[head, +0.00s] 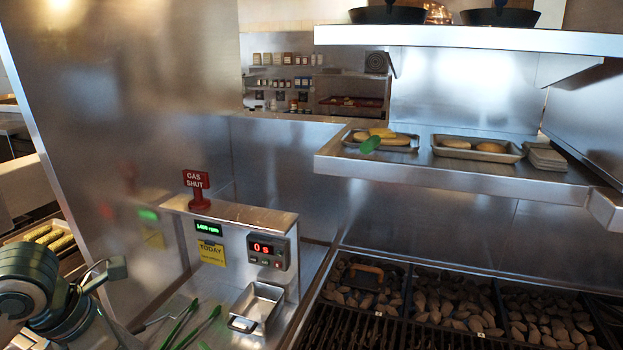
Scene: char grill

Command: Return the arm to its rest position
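My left arm (40,295) comes in at the lower left, dark green and grey. Its gripper end (105,274) is beside the steel counter's left side, seen at an angle. I cannot tell how far apart its fingers are, and I see nothing clearly held in it. My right arm and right gripper are not in view.
Green-handled tongs (181,324) and a small steel pan (257,306) lie on the counter near my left arm. Behind them stands a control box (268,251) with a red sign (196,187). The grill (375,328) is at right, below a shelf with trays (478,149).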

